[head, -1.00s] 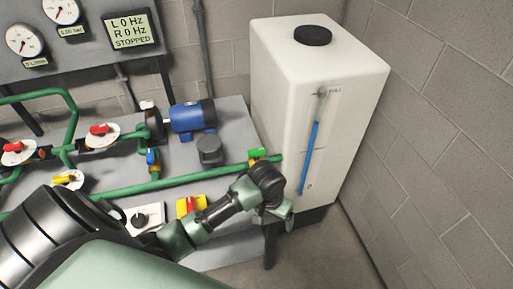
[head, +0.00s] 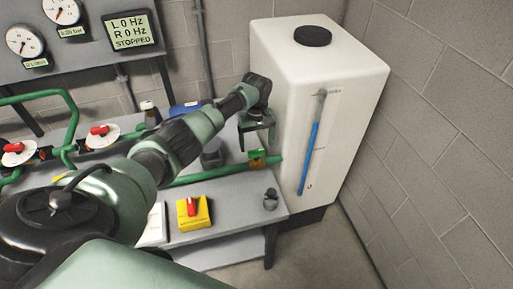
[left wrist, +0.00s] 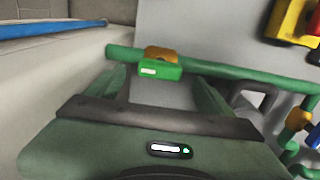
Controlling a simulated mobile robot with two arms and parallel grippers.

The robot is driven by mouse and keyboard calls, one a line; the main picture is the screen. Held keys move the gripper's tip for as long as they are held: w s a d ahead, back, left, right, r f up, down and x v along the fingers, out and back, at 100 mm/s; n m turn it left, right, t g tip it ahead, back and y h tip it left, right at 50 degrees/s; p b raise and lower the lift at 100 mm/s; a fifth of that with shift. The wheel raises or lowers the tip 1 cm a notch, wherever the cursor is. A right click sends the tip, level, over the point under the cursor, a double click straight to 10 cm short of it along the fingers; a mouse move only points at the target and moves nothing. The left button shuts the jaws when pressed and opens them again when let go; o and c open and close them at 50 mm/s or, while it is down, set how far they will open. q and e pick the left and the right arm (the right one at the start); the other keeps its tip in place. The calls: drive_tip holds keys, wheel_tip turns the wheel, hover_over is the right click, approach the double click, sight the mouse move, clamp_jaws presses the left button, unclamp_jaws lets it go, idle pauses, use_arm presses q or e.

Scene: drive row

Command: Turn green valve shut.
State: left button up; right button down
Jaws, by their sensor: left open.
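The green-handled valve (head: 257,154) sits on the green pipe (head: 205,175) close to the white tank, with a brass-coloured body under its handle. My left gripper (head: 258,136) is open just above and behind it, fingers pointing down. In the left wrist view, the valve's green handle (left wrist: 160,71) lies between the far ends of the open fingers (left wrist: 158,85), and nothing is gripped. Whether a finger touches the handle I cannot tell. My right gripper is not in view.
The white tank (head: 325,75) with a blue level tube stands close to the right of my gripper. A yellow box with a red switch (head: 193,212) and a small grey object (head: 270,199) are on the bench. Red-handled valves (head: 100,133) are further left.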

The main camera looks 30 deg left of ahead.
sight(256, 150)
use_arm(q)
drive_tip(key=shift+f, duration=1.65)
drive_tip(key=c, duration=1.4)
